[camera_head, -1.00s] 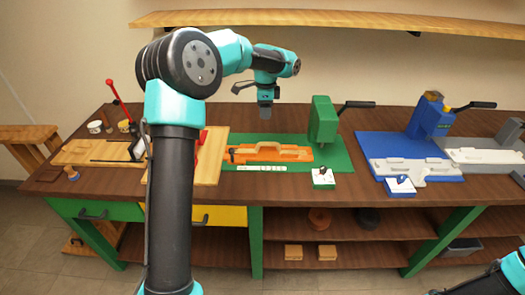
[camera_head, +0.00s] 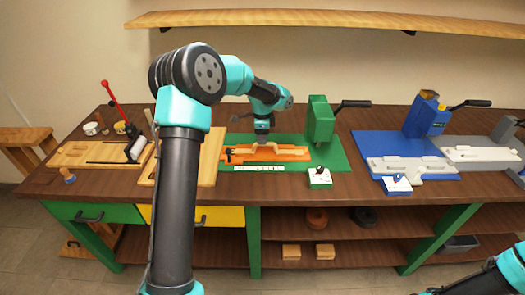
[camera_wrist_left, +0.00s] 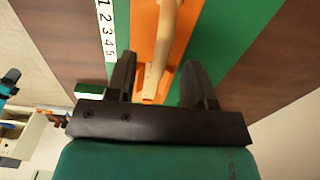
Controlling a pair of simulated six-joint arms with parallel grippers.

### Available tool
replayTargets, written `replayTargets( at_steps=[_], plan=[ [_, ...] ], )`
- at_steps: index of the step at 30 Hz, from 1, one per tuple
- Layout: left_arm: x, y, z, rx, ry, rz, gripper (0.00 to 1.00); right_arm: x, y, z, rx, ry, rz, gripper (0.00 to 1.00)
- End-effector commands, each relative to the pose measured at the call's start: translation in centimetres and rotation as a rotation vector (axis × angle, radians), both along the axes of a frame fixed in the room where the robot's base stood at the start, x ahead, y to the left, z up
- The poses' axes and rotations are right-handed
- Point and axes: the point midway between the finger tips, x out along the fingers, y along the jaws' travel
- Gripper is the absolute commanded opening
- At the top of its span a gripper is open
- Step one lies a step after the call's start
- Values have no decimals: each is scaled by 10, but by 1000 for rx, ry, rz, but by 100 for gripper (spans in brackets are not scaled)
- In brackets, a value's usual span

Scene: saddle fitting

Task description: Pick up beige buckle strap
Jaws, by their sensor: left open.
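The beige buckle strap (camera_wrist_left: 157,62) lies lengthwise on the orange fixture (camera_wrist_left: 143,25) in the left wrist view. In the head view the orange fixture (camera_head: 290,155) sits on the green board, and the strap on it is small and partly hidden by my gripper. My left gripper (camera_head: 262,142) is just above the fixture. In the left wrist view its open fingers (camera_wrist_left: 157,70) stand on either side of the strap's near end, with gaps on both sides. My right gripper is outside the view.
A green press (camera_head: 320,122) with a black lever stands right of the fixture. A blue station (camera_head: 365,150) is further right. A wooden board (camera_head: 212,160) lies left of the green board (camera_head: 340,155). A small white-topped block (camera_head: 320,178) stands in front.

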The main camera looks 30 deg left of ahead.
Motion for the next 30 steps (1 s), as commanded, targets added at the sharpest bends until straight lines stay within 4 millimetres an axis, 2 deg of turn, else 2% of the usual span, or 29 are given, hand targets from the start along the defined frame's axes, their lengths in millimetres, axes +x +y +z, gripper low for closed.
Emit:
replayTargets(
  at_steps=[3,16,25,30],
  plan=[
    [0,0,-9,0,0,0,48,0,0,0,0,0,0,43],
    [0,0,-15,-1,1,0,48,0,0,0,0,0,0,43],
    [3,0,-53,0,2,-1,48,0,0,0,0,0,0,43],
    [3,0,-62,0,-1,0,48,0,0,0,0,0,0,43]
  ],
)
